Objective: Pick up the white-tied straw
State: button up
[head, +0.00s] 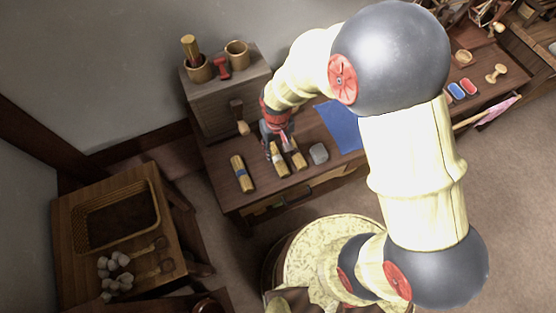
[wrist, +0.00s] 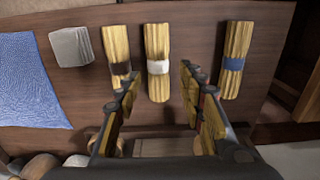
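The white-tied straw (wrist: 158,45) is a yellow bundle with a white band, lying flat in the middle of three bundles in the wrist view. It shows in the head view (head: 281,167), partly hidden by my gripper. My gripper (wrist: 160,82) is open and empty, its fingers on either side of the near part of this bundle in the picture. I cannot tell how high the fingertips are. The dark-tied straw (wrist: 118,44) lies close to the left in the wrist view, near the left finger. The blue-tied straw (wrist: 239,43) lies farther right.
A grey block (wrist: 71,47) and a blue cloth (wrist: 30,85) lie left of the bundles in the wrist view. A wooden drawer unit (head: 228,97) with cups stands behind on the bench in the head view. A side table at lower left holds a basket (head: 118,240).

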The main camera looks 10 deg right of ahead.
aim_at(279, 160)
jog(key=f+b, duration=0.1)
jog(key=f, duration=0.1)
jog(key=f+b, duration=0.1)
jog(key=f, duration=0.2)
jog(key=f+b, duration=0.1)
jog(key=f, duration=0.1)
jog(key=shift+s+d+f+b, duration=0.2)
jog(key=shift+s+d+b, duration=0.05)
jog(key=shift+b, duration=0.05)
jog(key=c, duration=1)
